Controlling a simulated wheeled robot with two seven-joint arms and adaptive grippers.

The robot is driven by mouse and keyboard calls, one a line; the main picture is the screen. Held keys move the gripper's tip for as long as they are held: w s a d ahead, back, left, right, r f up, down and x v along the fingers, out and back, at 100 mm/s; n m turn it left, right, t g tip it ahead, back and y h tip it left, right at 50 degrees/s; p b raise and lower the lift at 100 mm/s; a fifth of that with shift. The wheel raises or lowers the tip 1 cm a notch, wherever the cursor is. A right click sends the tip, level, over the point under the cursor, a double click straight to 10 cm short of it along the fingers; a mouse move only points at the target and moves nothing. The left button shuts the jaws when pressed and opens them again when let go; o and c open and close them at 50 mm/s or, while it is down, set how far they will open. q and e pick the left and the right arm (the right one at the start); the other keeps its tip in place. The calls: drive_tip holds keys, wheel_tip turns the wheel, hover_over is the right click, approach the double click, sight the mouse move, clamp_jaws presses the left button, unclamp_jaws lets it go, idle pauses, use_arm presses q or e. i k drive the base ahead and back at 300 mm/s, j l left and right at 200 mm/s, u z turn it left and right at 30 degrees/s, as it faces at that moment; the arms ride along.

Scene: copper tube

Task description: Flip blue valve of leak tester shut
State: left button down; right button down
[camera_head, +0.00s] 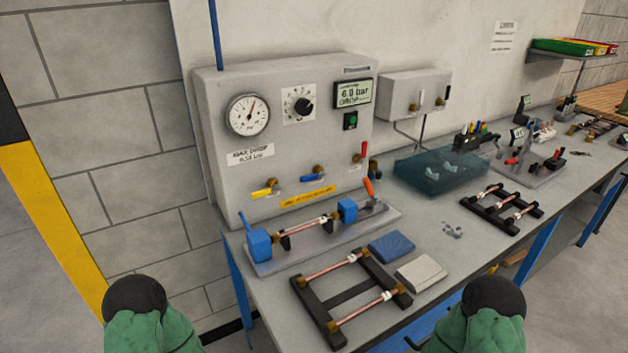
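The leak tester (225,165) is a light grey cabinet at the back left of the bench. Its blue valve (313,178) is low on the front face, between the yellow valve and the red-handled one. The blue lever lies roughly level, slightly tilted along the face. The yellow valve (266,190) also has a roughly level lever. The red handle (364,151) stands upright at the cabinet's right side. Neither gripper shows; only green and dark rounded parts of my arms show at the bottom edge, well away from the tester.
A tube in blue clamps (258,244) lies on a fixture before the tester, with an orange-handled lever (369,189). A black rack (318,314) with copper tubes, blue cloth (391,246) and pale pad (422,273) lie nearer. A teal tray (420,180) stands right.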

sight(315, 175)
drive_tip(key=k+l+z, duration=0.2)
drive_tip(key=l, duration=0.35)
drive_tip(key=k+l+z, duration=0.15)
drive_tip(key=l+z, duration=0.2)
drive_tip(key=l, duration=0.45)
drive_tip(key=i+l+z, duration=0.15)
drive_tip(key=l, duration=0.45)
